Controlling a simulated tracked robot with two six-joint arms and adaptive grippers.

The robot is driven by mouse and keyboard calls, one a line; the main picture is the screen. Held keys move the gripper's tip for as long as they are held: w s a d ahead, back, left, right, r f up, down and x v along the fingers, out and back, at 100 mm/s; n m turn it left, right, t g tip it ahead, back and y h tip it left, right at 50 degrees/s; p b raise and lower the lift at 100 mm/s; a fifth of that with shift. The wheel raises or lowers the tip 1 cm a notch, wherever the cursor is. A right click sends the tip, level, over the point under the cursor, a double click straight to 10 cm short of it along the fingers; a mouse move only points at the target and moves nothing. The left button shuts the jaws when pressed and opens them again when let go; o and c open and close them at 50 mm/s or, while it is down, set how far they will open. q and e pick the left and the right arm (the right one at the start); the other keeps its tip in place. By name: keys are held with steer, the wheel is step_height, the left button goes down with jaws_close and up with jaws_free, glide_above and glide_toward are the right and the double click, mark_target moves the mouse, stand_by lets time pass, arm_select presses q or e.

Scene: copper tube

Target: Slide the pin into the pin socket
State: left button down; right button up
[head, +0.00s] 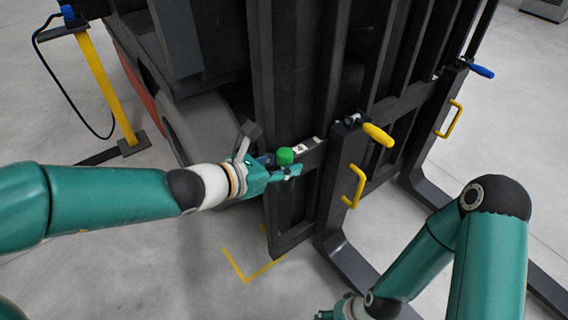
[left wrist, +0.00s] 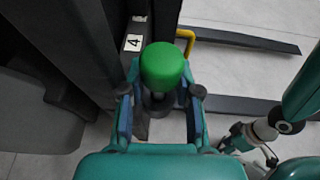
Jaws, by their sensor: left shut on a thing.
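The pin has a green knob (head: 285,156) on top and a dark shank below it; the knob also shows large in the left wrist view (left wrist: 163,66). My left gripper (head: 284,172) is shut on the pin, with a finger on either side of it in the left wrist view (left wrist: 160,98). The pin is beside the dark carriage bar with the white "4" label (head: 304,145). The pin socket cannot be made out, and the pin's lower end is hidden. My right gripper (head: 326,314) is at the bottom edge, low and away from the pin; its jaws are unclear.
The dark forklift mast (head: 292,80) rises behind the pin. A yellow knob (head: 378,135) and a yellow handle (head: 355,187) are on the fork to the right. A yellow post (head: 107,88) stands at the far left.

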arm_select(q)
steer(key=shift+f, duration=0.25)
steer(key=c, duration=0.7)
jaws_free()
steer(key=shift+s+a+r, duration=0.25)
steer(key=shift+a+r, duration=0.05)
steer(key=shift+a, duration=0.2)
steer(key=v, duration=1)
steer(key=shift+s+a, duration=0.1)
steer(key=shift+s, duration=0.3)
steer(key=shift+a+r, duration=0.1)
